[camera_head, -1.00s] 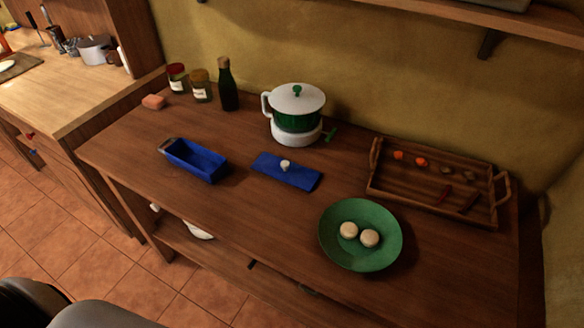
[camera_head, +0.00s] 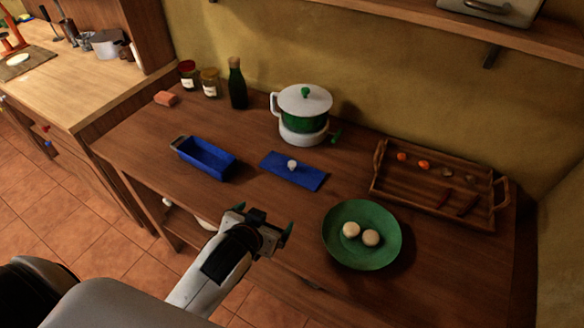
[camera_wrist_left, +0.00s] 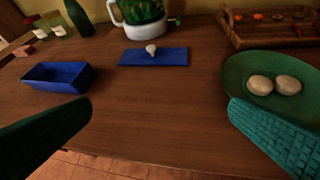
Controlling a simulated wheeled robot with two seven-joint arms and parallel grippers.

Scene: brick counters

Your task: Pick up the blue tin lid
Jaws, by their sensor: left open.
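The blue tin lid (camera_head: 305,176) is a flat blue rectangle with a pale round knob (camera_head: 292,165). It lies on the wooden table between the blue tin and the green plate. In the left wrist view the lid (camera_wrist_left: 172,57) is ahead, at the top middle. The open blue tin (camera_head: 205,158) stands to its left. My left gripper (camera_head: 264,226) is open and empty near the table's front edge, on the near side of the lid and apart from it. Its two green fingers (camera_wrist_left: 150,126) show wide apart in the wrist view. My right gripper is not in view.
A green plate (camera_head: 337,245) with two pale round buns is right of the gripper. A green and white pot (camera_head: 303,118) stands behind the lid. A wooden tray (camera_head: 382,190) is at the right. Jars and a bottle (camera_head: 237,88) stand at the back left. Bare table lies before the lid.

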